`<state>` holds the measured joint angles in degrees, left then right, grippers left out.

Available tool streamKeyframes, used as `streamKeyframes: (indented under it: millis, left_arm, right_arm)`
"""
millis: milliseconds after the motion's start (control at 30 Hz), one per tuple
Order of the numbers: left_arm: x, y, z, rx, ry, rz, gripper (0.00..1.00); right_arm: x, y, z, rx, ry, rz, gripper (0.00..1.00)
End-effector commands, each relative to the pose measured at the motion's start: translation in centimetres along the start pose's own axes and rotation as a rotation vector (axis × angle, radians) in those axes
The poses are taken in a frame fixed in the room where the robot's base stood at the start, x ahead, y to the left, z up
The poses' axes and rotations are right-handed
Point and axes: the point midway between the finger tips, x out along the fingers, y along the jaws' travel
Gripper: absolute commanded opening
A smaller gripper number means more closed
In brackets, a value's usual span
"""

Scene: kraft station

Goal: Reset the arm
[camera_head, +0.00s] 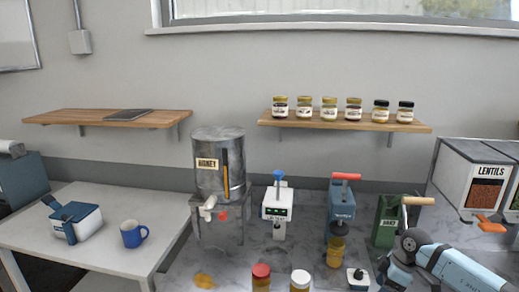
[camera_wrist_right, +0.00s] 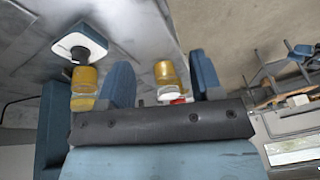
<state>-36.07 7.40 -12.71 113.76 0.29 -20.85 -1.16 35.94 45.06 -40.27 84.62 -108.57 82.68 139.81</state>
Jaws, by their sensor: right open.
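My right arm (camera_head: 440,265) comes in at the lower right in the head view, and its gripper is not clearly visible there. In the right wrist view my right gripper (camera_wrist_right: 160,62) is open, with two blue fingers apart. A yellow jar (camera_wrist_right: 167,76) appears in the gap between them, but it looks beyond the fingers and not gripped. My left gripper is in neither view.
The marble counter bears a honey tank (camera_head: 220,165), a white device (camera_head: 277,208), a blue press (camera_head: 341,205), a green machine (camera_head: 388,222) and jars (camera_head: 300,281). A blue mug (camera_head: 133,234) stands on the left table (camera_head: 95,218). Jars line the right shelf (camera_head: 340,120).

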Motion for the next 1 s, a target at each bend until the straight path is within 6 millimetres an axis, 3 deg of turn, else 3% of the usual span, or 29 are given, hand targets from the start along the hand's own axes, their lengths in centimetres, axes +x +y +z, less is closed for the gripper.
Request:
streamKeyframes:
  millis: [33,200,333,467,567,733,900,1000]
  left_arm:
    - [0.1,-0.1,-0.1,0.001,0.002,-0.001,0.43]
    - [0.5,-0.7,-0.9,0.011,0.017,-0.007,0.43]
    - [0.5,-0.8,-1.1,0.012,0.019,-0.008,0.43]
    - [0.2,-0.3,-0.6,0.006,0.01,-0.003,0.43]
    - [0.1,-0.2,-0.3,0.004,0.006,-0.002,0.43]
    - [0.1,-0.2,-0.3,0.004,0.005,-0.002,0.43]
    - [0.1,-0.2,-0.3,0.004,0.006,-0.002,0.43]
    - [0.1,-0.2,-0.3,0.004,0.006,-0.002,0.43]
  right_arm:
    - [2.2,-2.1,-1.8,-0.071,0.097,-0.046,0.59]
    - [7.5,-10.6,-8.5,-0.302,0.561,-0.133,0.59]
    - [8.8,-16.8,-12.9,-0.349,0.992,-0.048,0.59]
    - [8.7,-20.1,-14.2,-0.221,1.286,0.171,0.59]
    - [9.1,-21.3,-12.9,-0.04,1.369,0.378,0.59]
    - [12.3,-23.6,-7.1,0.32,1.212,0.644,0.59]
    - [16.6,-28.0,-0.8,0.545,0.909,0.678,0.59]
    - [18.2,-30.5,1.5,0.598,0.786,0.643,0.59]
